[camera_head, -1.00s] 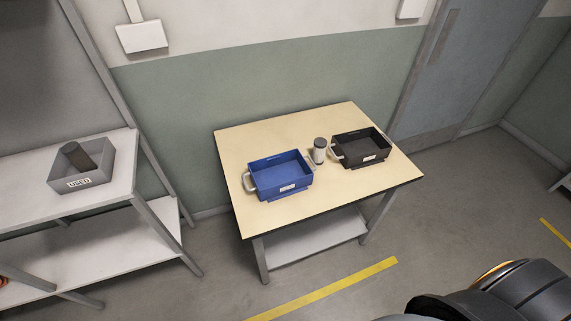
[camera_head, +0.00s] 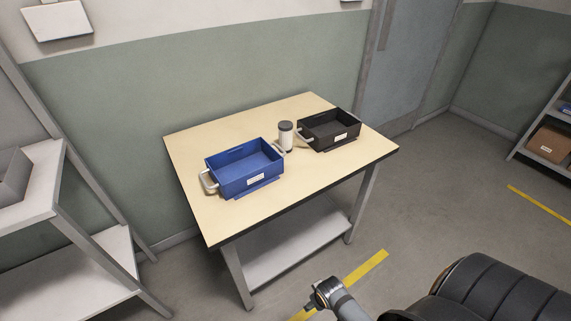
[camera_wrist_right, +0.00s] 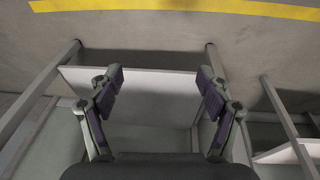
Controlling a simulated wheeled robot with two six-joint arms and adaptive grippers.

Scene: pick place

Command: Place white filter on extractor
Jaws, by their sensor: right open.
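The white filter (camera_head: 286,137), a small white cylinder with a dark grey top, stands upright on the wooden-topped table (camera_head: 225,215). It stands between the blue crate and the black crate. My right gripper (camera_wrist_right: 160,78) is open and empty in the right wrist view, with its fingers wide apart. Part of my right arm shows at the bottom of the head view, in front of the table and well away from the filter. I cannot make out an extractor in these frames. My left gripper is not in view.
A blue crate (camera_head: 240,186) and a black crate (camera_head: 345,141), both with handles, stand on the table. A shelf (camera_head: 80,285) with part of a grey bin (camera_head: 13,178) is at the left. Another shelf with a brown box (camera_head: 551,144) is at the right. Open floor lies in front.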

